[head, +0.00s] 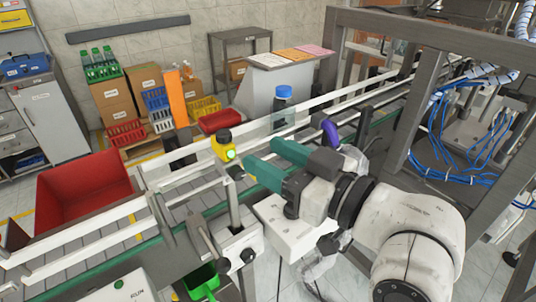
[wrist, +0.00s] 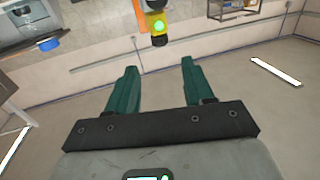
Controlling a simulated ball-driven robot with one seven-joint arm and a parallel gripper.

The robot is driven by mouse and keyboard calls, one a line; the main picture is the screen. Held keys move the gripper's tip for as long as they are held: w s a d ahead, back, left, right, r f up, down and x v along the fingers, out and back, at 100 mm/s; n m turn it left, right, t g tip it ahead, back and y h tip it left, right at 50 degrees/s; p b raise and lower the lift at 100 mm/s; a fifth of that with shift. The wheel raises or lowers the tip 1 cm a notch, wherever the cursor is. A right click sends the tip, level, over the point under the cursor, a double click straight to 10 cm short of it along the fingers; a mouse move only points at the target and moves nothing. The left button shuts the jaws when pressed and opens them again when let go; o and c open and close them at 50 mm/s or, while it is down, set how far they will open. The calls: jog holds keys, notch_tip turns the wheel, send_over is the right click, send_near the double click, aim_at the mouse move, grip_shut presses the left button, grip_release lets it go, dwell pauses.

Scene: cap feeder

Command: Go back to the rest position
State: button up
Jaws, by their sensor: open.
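My gripper (head: 264,163) has green fingers and hangs over the conveyor in the head view. In the wrist view my gripper (wrist: 156,85) has its two fingers spread apart, with nothing between them. A yellow sensor with a lit green light (head: 224,149) is just left of the fingertips. It also shows beyond the fingers in the wrist view (wrist: 157,27). My white arm reaches in from the lower right of the head view.
A conveyor with white rails (head: 90,240) runs diagonally under the gripper. A blue-capped container (head: 283,98) stands behind it. A red bin (head: 85,200) is at the left. A steel frame (head: 430,90) with blue cables (head: 455,150) stands at the right.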

jog(key=s+d+f+m+g+h, duration=0.2)
jog(key=s+d+f+m+h, duration=0.3)
jog(key=f, duration=0.7)
jog(key=d+f+g+h, duration=0.1)
jog(key=d+f+h, duration=0.2)
jog(key=d+f, duration=0.55)
jog(key=s+d+f+m+g+h, duration=0.2)
jog(key=s+d+f+g, duration=0.2)
jog(key=s+f, duration=0.5)
jog(key=s+d+f+m+g+h, duration=0.2)
jog(key=s+d+f+g+h, duration=0.1)
jog(key=s+d+f, duration=0.4)
jog(key=s+f+g, duration=0.1)
jog(key=s+f, duration=0.2)
jog(key=s, duration=0.3)
jog(key=shift+d+f+m, duration=0.15)
jog(key=shift+f+m, duration=0.15)
jog(key=shift+m, duration=0.1)
